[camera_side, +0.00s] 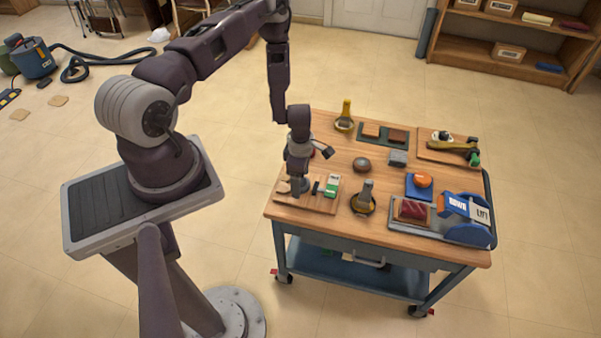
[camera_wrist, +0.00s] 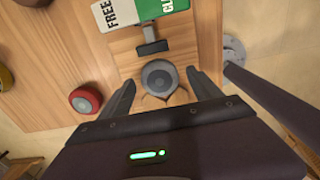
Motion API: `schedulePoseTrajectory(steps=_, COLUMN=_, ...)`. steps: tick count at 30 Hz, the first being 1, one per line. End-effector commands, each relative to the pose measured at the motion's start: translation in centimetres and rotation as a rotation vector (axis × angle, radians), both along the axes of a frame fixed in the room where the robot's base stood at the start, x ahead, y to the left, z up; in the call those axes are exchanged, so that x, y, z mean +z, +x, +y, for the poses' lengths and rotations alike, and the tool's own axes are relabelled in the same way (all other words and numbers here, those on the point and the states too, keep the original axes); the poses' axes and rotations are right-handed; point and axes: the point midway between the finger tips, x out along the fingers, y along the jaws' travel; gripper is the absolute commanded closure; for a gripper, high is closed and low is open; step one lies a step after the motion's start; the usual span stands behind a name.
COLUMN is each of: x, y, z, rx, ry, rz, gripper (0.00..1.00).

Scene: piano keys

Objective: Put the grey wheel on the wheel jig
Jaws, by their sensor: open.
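The grey wheel (camera_wrist: 160,73), a dark disc with a lighter round middle, lies between my fingertips in the wrist view. The wheel jig (camera_side: 318,207) is a wooden board at the table's left front corner. It has pale wooden pieces forming a notch just below the wheel in the wrist view, a black clamp (camera_wrist: 152,47) just above it, and a white-and-green FREE/CLAMP card (camera_wrist: 142,10). My gripper (camera_wrist: 161,80) is open, one finger on each side of the wheel, with gaps showing. In the side view my gripper (camera_side: 297,191) is low over the board and mostly hides the wheel.
A red round piece (camera_wrist: 86,99) lies left of my fingers in the wrist view. In the side view, a dark round piece (camera_side: 361,164), a dish with a grey-handled tool (camera_side: 363,200) and a blue-and-grey device (camera_side: 467,218) stand to the right. Bare wood lies between them.

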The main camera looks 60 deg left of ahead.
Motion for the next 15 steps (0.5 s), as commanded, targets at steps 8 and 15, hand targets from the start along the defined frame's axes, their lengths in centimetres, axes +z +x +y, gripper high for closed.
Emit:
schedulePoseTrajectory(steps=8, x=6.5, y=0.1, z=0.1, rx=-0.001, ry=0.004, rz=-0.004, gripper=0.27)
schedulePoseTrajectory(steps=15, x=11.2, y=0.1, z=0.1, rx=-0.001, ry=0.003, rz=-0.003, gripper=0.27)
